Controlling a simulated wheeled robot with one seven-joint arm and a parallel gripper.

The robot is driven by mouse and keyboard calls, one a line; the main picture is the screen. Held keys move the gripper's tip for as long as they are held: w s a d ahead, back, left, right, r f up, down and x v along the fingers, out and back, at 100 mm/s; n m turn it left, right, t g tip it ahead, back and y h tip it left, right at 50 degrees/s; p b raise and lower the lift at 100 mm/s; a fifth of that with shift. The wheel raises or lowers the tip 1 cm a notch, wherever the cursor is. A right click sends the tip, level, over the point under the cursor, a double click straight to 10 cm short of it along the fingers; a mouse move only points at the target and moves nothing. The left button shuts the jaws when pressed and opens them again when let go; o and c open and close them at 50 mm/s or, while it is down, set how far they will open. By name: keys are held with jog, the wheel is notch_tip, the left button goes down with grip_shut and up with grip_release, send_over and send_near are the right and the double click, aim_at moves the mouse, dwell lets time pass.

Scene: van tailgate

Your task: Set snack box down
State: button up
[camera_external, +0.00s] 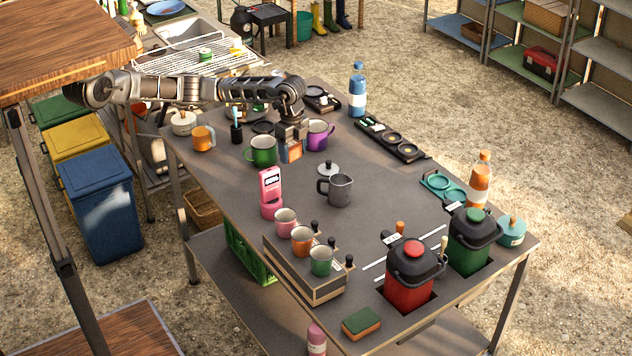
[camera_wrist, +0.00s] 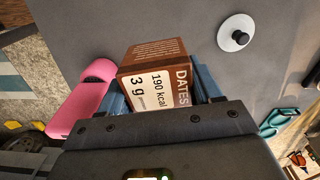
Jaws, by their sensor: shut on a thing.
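The snack box (camera_wrist: 155,80) is brown and white, with "DATES" and "190 kcal" printed on it. My gripper (camera_wrist: 160,95) is shut on it, one finger on each side. In the external view my gripper (camera_external: 291,130) points down over the far part of the grey table (camera_external: 350,237), and the box (camera_external: 291,152) shows below the fingers. It is between a green mug (camera_external: 261,150) and a purple mug (camera_external: 319,135). I cannot tell whether the box touches the table.
A black tray (camera_external: 395,140) and a blue bottle (camera_external: 357,90) are to the right. The table's middle has bare room.

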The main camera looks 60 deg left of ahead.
aim_at(294, 143)
jog(key=r, duration=0.4)
jog(key=shift+d, duration=0.25)
jog(key=w+d+f+m+b, duration=0.25)
jog(key=d+m+b, duration=0.65)
jog(key=d, duration=0.9)
jog(key=s+d+r+m+b, duration=0.1)
jog(key=s+d+m, duration=0.1)
jog(key=d+m, duration=0.5)
jog(key=s+d+r+m+b, duration=0.15)
jog(key=d+m, duration=0.25)
jog(key=d, duration=0.6)
jog(key=f, duration=1.4)
jog(key=shift+a+f, duration=0.25)
jog(key=shift+f, duration=0.15)
jog(key=shift+s, duration=0.1)
jog(key=shift+f, duration=0.15)
jog(key=o, duration=1.1)
